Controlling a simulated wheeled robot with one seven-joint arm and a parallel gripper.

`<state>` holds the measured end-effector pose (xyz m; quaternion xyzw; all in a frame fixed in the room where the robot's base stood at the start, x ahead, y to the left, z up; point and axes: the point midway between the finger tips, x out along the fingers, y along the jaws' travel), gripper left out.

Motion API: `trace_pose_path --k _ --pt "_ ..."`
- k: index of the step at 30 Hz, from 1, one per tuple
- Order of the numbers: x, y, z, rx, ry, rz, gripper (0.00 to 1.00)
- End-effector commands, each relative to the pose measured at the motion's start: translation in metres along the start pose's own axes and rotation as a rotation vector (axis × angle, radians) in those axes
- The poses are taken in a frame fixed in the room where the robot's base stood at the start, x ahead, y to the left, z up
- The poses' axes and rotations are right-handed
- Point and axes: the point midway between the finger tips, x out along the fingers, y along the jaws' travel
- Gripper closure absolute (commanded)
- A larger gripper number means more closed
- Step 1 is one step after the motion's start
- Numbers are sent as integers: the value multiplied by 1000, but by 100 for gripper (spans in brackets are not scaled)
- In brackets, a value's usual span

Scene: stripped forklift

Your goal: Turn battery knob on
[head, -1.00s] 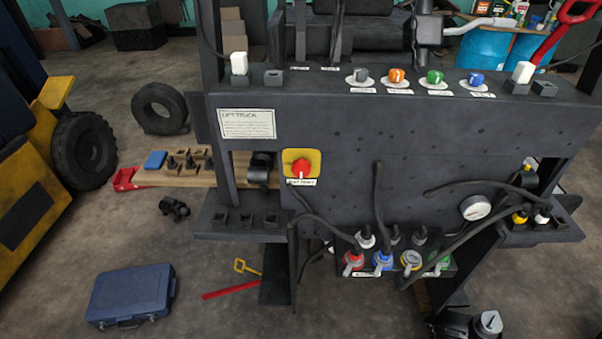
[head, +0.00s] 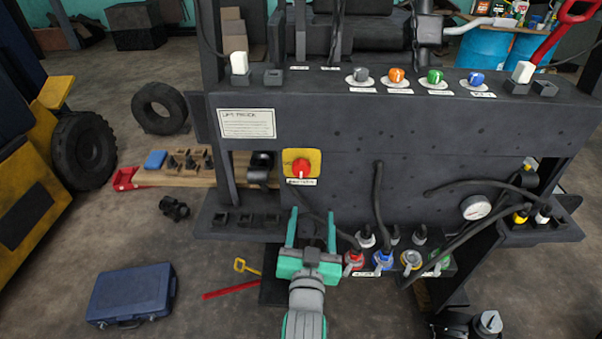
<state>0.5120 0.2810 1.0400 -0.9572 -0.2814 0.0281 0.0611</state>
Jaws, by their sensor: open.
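The battery knob (head: 300,168) is a red rotary knob on a yellow plate (head: 315,157), on the front face of the dark forklift panel. A small white label (head: 301,182) sits under it. In the head view, the knob's light pointer mark looks tilted to one side. My gripper (head: 309,217) is teal and grey and comes up from the bottom of the picture. Its two fingers point up and stand apart, with nothing seen between them. The fingertips are below the knob in the picture and look apart from it.
Several coloured connectors (head: 383,258) with dark cables sit right of my gripper. A round gauge (head: 475,207) is further right. Several knobs (head: 434,77) line the panel's top. A dark shelf (head: 240,232) juts out at left. A blue case (head: 132,295) lies on the floor.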

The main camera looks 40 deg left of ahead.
Motion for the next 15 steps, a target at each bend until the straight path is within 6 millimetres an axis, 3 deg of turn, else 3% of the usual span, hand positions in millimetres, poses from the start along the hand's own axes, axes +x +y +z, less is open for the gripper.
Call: trace_pose_path --k 1,6,15 --pt "8 -12 -12 7 9 -20 41" --pt "19 -32 -29 20 12 -52 41" --pt "42 -38 -33 24 12 -59 41"
